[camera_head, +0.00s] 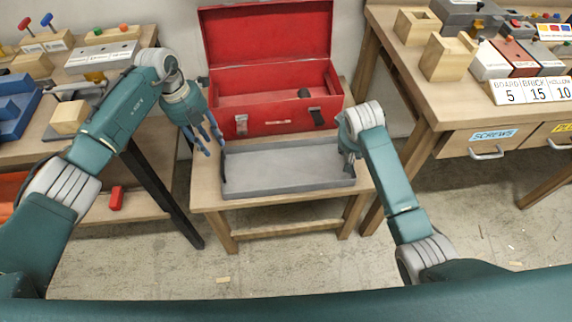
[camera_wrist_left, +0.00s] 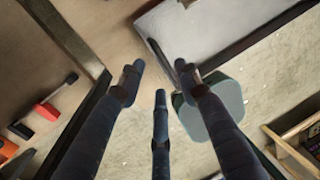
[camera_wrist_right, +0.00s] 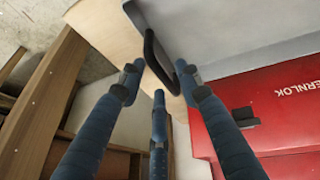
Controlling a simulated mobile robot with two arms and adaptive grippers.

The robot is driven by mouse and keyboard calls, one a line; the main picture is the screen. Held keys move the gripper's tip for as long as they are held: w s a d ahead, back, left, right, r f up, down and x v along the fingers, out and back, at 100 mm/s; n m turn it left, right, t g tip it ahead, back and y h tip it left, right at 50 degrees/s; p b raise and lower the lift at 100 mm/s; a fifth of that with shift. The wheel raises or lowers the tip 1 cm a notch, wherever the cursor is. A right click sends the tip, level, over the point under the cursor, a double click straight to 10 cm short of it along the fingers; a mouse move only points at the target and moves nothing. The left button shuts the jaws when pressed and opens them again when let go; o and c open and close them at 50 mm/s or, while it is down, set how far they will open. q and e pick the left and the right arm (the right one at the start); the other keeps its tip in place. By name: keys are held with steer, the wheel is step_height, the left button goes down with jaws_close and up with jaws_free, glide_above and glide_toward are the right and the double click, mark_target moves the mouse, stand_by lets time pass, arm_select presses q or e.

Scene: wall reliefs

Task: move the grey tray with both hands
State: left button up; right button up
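The grey tray (camera_head: 288,170) lies flat on a small wooden table, with dark handles at its two short ends. My left gripper (camera_head: 209,140) is open and empty, just above and outside the tray's left end. The tray's corner (camera_wrist_left: 205,25) shows beyond its fingers in the left wrist view. My right gripper (camera_head: 349,154) is at the tray's right end, where my own arm partly hides it. In the right wrist view its spread fingers (camera_wrist_right: 158,80) are close to the black handle (camera_wrist_right: 154,58); nothing is clearly gripped, and contact cannot be told.
The small wooden table (camera_head: 213,193) has narrow margins around the tray. An open red toolbox (camera_head: 275,98) stands directly behind the tray. Workbenches flank it, the right one with drawers (camera_head: 490,143). A red block (camera_head: 116,198) is at lower left. Floor in front is mostly clear.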

steer(key=shift+s+r, duration=0.1)
steer(key=shift+r, duration=0.15)
arm_select(q)
steer(key=r, duration=0.2)
steer(key=a+r, duration=0.1)
steer(key=r, duration=0.1)
steer(key=shift+r, duration=0.3)
arm_select(e)
steer(key=v, duration=1.1)
steer(key=shift+s+r, duration=0.15)
steer(key=shift+r, duration=0.05)
steer(key=shift+a, duration=0.1)
